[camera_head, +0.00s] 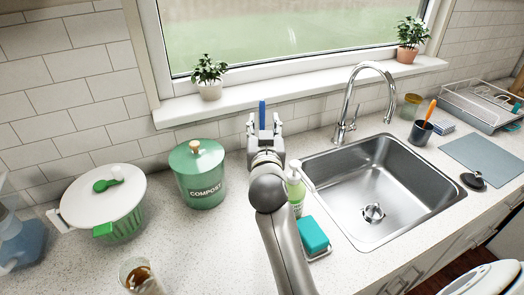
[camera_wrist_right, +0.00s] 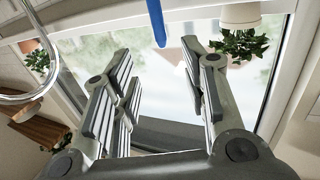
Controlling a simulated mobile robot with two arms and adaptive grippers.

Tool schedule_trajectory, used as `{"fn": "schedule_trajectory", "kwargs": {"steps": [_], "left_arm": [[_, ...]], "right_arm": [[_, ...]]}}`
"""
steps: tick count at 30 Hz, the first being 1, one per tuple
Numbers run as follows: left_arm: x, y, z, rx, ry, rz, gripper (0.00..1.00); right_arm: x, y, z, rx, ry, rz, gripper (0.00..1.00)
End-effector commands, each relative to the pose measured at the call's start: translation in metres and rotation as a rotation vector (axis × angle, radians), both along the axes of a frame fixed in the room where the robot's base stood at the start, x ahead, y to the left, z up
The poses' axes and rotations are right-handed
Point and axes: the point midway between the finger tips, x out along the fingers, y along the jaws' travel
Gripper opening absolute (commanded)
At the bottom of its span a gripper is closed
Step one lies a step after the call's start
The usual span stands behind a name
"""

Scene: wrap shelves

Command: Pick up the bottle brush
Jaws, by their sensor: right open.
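A slim blue rod (camera_head: 262,113), which looks like the bottle brush's handle, stands upright just beyond my right gripper (camera_head: 264,124), near the window wall. Its lower part and any bristles are hidden behind the gripper. In the right wrist view the blue rod (camera_wrist_right: 156,20) comes in from the top edge, its end lined up with the gap between the fingertips of my right gripper (camera_wrist_right: 156,52). The fingers are spread apart, with nothing between them that I can make out. My left gripper is not in view.
A green compost bin (camera_head: 198,180) stands left of my right arm. A soap bottle (camera_head: 296,190) and a teal sponge (camera_head: 312,234) are close on its right, beside the sink (camera_head: 372,185) and faucet (camera_head: 348,100). The windowsill (camera_head: 300,84) holds two potted plants. A dark cup (camera_head: 420,134) holds an orange-handled tool.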

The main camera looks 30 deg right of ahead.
Motion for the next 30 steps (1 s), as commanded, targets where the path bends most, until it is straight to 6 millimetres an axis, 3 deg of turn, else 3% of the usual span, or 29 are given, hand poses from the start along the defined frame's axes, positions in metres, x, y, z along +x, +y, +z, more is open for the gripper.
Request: {"fn": "schedule_trajectory", "kwargs": {"steps": [3,10,14,24,30], "left_arm": [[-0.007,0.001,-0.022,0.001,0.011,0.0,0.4],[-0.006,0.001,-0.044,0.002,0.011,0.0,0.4],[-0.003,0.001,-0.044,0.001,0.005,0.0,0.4],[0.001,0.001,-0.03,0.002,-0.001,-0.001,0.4],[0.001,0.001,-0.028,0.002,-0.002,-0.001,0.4]], "right_arm": [[0.0,0.0,-0.021,0.0,0.001,0.0,0.41],[0.0,0.0,-0.044,0.0,0.0,0.0,0.41],[0.004,-0.002,-0.044,-0.001,0.0,0.0,0.41],[0.043,-0.021,-0.041,-0.002,0.001,0.0,0.41],[0.053,-0.025,-0.042,0.0,0.001,0.0,0.41]]}}
